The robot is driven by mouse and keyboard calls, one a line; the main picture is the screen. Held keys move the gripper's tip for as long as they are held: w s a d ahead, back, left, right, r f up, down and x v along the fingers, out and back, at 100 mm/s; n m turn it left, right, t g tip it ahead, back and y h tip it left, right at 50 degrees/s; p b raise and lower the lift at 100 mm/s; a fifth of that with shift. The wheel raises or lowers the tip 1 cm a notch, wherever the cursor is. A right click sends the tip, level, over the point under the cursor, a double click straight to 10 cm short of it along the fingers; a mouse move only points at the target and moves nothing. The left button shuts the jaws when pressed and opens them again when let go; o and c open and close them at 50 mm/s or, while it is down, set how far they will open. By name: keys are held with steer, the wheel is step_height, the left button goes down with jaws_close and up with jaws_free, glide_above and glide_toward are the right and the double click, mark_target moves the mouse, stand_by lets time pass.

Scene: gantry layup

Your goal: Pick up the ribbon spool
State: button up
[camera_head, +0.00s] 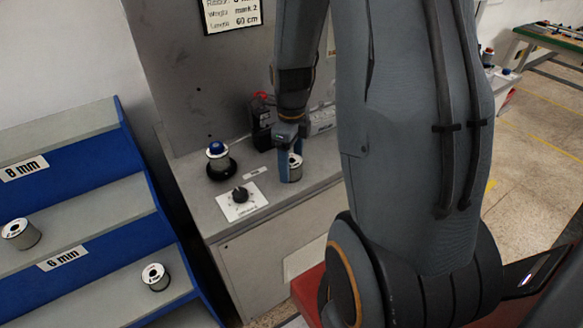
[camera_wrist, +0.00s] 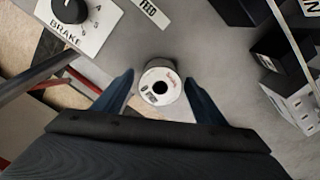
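The ribbon spool (camera_head: 296,168) stands upright on the grey bench top, a pale reel with a white label. In the wrist view, the spool (camera_wrist: 160,87) shows its round white top face with a dark central hole and small print. My gripper (camera_head: 289,160) points down over it from above. In the wrist view my gripper (camera_wrist: 159,79) is open, with one blue finger on each side of the spool. A small gap shows at the left finger; the right finger is very close, and I cannot tell if it touches. In the head view the gripper partly hides the spool.
A brake dial (camera_head: 240,196) on a white plate and a blue-topped knob on a black base (camera_head: 218,160) stand left of the spool. Dark box-like units (camera_wrist: 283,59) lie to the right. A blue-sided shelf (camera_head: 165,215) at left holds other spools (camera_head: 21,233).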

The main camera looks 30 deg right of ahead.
steer(key=c, duration=1.2)
steer(key=shift+r, duration=0.1)
steer(key=shift+c, duration=0.2)
